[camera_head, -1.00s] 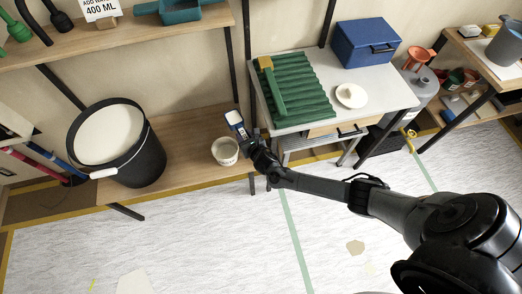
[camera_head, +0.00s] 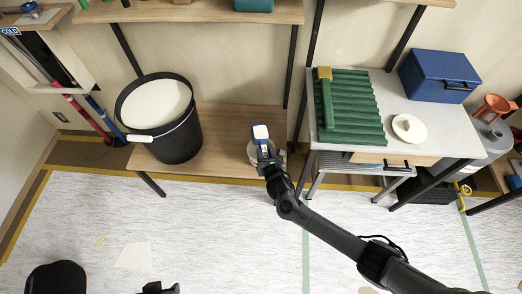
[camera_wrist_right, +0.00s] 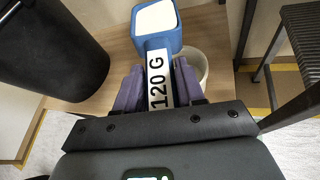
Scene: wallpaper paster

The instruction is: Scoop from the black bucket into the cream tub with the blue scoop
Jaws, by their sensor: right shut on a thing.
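My right gripper (camera_head: 266,165) is shut on the blue scoop (camera_head: 260,134). In the right wrist view its fingers (camera_wrist_right: 158,95) clamp the handle, which is labelled "120 G", and the scoop's bowl (camera_wrist_right: 143,42) is filled with a white material. The cream tub (camera_head: 252,153) stands on the low wooden shelf, partly hidden by the scoop and gripper. In the wrist view the tub (camera_wrist_right: 196,62) shows behind and right of the scoop. The black bucket (camera_head: 181,142), with white contents, stands left of the tub. Part of my left gripper (camera_head: 160,288) shows at the bottom edge; its jaws are unclear.
The low wooden shelf (camera_head: 222,130) has free room between bucket and tub. To the right, a grey table (camera_head: 389,103) holds a green ribbed tray (camera_head: 349,115), a blue box (camera_head: 438,76) and a small white plate (camera_head: 408,127). A shelf post (camera_head: 290,75) rises behind the tub.

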